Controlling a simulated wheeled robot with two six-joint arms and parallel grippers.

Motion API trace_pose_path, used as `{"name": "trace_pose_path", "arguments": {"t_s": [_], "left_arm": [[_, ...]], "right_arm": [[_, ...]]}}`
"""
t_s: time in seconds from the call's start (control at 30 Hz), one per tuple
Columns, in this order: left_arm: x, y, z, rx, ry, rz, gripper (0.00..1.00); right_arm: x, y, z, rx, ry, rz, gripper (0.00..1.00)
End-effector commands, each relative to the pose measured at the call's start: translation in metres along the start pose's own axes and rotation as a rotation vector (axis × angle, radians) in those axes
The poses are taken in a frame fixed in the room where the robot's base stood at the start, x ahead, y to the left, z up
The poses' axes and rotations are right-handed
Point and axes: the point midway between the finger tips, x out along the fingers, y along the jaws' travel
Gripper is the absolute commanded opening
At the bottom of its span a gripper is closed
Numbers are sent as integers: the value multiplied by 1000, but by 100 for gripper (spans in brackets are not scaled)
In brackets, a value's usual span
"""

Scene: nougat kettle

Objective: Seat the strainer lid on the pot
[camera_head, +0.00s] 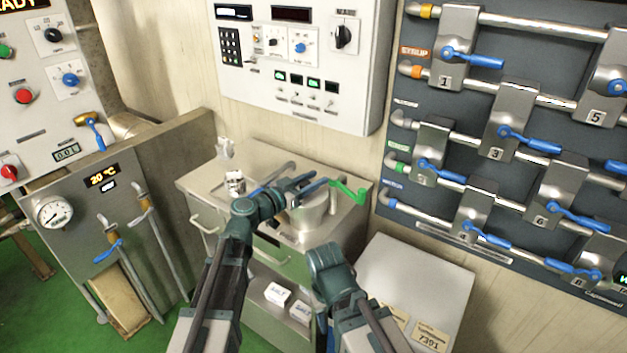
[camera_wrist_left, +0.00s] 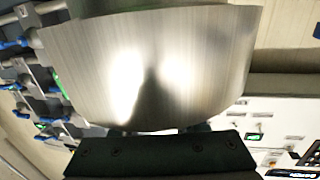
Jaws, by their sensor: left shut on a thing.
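The steel pot (camera_head: 312,217) stands on the bench, partly covered by my left gripper and arm in the head view. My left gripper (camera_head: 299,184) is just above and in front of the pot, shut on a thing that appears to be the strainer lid. In the left wrist view a large smooth steel body, seemingly the strainer lid (camera_wrist_left: 200,65), fills the middle beyond my left gripper (camera_wrist_left: 160,132). The grip point and any contact with the pot are hidden. My right arm stands low at the front; its fingertips do not show.
A green bent handle (camera_head: 347,190) sticks out right of the pot. A wall control panel (camera_head: 300,65) hangs behind, with blue-handled valves on the right. A pale cabinet top (camera_head: 415,275) is mostly clear at right.

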Motion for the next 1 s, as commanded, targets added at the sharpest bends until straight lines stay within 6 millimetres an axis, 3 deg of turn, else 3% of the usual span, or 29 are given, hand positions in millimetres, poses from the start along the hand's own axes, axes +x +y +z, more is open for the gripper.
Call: {"name": "trace_pose_path", "arguments": {"t_s": [0.4,0.43,0.6,0.83,0.97,1.0], "left_arm": [[0,0,1,0,0,0,0],[0,0,1,0,0,0,43],[0,0,1,0,0,0,73],[0,0,2,0,0,0,76],[0,0,2,0,0,0,99],[0,0,2,0,0,0,100]], "right_arm": [[1,0,0,0,0,0,50],[1,0,0,0,0,0,50],[1,0,0,0,0,0,50],[2,0,0,0,0,0,50],[2,0,0,0,0,0,50],[2,0,0,0,0,0,50]]}}
